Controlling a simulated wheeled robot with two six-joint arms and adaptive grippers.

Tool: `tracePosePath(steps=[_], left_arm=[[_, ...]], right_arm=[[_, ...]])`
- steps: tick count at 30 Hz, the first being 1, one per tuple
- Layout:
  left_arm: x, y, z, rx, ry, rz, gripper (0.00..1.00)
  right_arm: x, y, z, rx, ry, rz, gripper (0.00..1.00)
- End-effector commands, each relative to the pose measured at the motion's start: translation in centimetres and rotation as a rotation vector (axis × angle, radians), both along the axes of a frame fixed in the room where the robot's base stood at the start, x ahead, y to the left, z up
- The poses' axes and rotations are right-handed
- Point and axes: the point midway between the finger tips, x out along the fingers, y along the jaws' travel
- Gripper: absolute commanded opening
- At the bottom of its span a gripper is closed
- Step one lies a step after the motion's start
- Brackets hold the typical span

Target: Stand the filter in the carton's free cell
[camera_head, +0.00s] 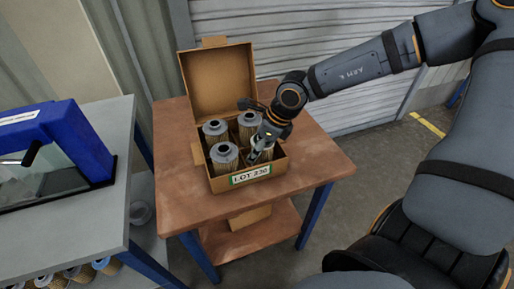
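The open carton (203,183), marked LOT 230, stands on a brown table with its lid up at the back. Grey-topped pleated filters stand in its back left (215,131), back right (248,123) and front left (223,156) cells. My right gripper (258,155) reaches down from the right into the front right cell. Part of a tan pleated filter (268,156) shows there, beside and behind the fingers. The gripper hides most of that cell, so I cannot tell whether the fingers grip the filter. My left gripper is out of view.
The brown table top (313,172) is clear right of the carton. A grey bench (110,210) at the left bears a blue machine (85,140) with a clear front. More filters (80,272) lie on its lower shelf. A shutter stands behind.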

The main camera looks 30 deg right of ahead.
Motion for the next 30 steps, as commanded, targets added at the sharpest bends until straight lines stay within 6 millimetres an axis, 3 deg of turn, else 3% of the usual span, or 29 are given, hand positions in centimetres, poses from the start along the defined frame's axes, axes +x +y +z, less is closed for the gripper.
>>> tracePosePath(steps=[1, 4, 14, 19, 22, 24, 30], left_arm=[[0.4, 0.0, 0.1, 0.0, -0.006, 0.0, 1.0], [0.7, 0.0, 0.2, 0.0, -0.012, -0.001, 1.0], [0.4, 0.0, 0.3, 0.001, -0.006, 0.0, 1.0], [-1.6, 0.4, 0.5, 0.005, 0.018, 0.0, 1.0], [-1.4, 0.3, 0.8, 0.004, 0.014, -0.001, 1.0], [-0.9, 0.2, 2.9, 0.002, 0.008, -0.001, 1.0], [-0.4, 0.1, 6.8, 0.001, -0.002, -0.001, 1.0]], right_arm=[[0.0, 0.0, 0.0, 0.0, 0.0, 0.0, 0.67], [0.0, 0.0, 0.0, 0.0, 0.0, 0.0, 0.8], [0.0, 0.0, 0.2, 0.0, 0.0, 0.0, 0.8], [-0.3, -0.2, 1.6, 0.008, -0.003, -0.002, 0.8], [-0.8, -0.5, 3.3, 0.011, -0.007, 0.0, 0.8], [-1.2, -0.7, 4.8, 0.011, 0.0, 0.003, 0.8], [-1.8, -1.1, 6.9, 0.01, -0.001, 0.001, 0.8]])
